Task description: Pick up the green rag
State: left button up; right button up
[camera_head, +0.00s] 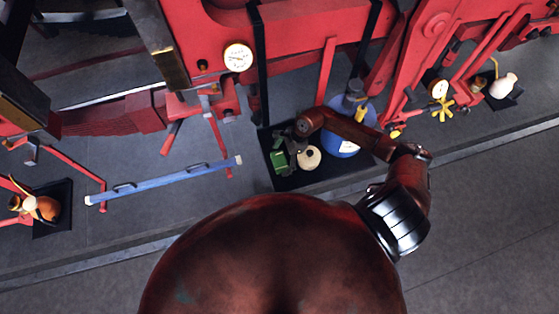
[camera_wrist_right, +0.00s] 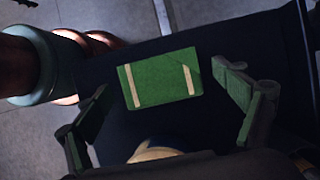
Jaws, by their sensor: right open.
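The green rag (camera_head: 278,160) lies folded flat on a dark tray (camera_head: 285,184) on the floor in the head view. In the right wrist view the rag (camera_wrist_right: 160,79) is a green rectangle with two pale stripes, near the middle on the dark tray (camera_wrist_right: 220,45). My right gripper (camera_wrist_right: 165,110) is open, its two fingers spread to either side of the rag and apart from it. In the head view the right gripper (camera_head: 290,150) hangs over the tray just right of the rag. My left gripper is not in view.
A cream round object (camera_head: 309,158) sits right beside the gripper on the tray. A blue container (camera_head: 343,145) stands behind my right arm. A blue bar (camera_head: 165,181) lies to the left. Red machinery (camera_head: 290,30) fills the back. Open grey floor (camera_head: 490,220) lies at the right.

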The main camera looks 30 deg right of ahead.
jog(key=shift+c, duration=0.3)
jog(key=c, duration=1.2)
jog(key=shift+r+b, duration=0.45)
jog(key=shift+r, duration=0.05)
jog(key=s+r, duration=0.1)
jog(key=r, duration=0.1)
jog(key=s+a+r+b, duration=0.1)
jog(key=r, duration=0.1)
jog(key=s+a+r+b, duration=0.1)
jog(key=r, duration=0.1)
jog(key=shift+s+r, duration=0.15)
jog(key=shift+r, duration=0.1)
jog(key=s+a+r+b, duration=0.1)
jog(key=s, duration=0.1)
jog(key=s+a+r+b, duration=0.1)
jog(key=s+a+r, duration=0.1)
jog(key=s, duration=0.1)
jog(key=s+a+r+b, duration=0.1)
jog(key=s+a+r, duration=0.1)
jog(key=s, duration=0.1)
jog(key=shift+s+a+r, duration=0.2)
jog(key=shift+s+a, duration=0.05)
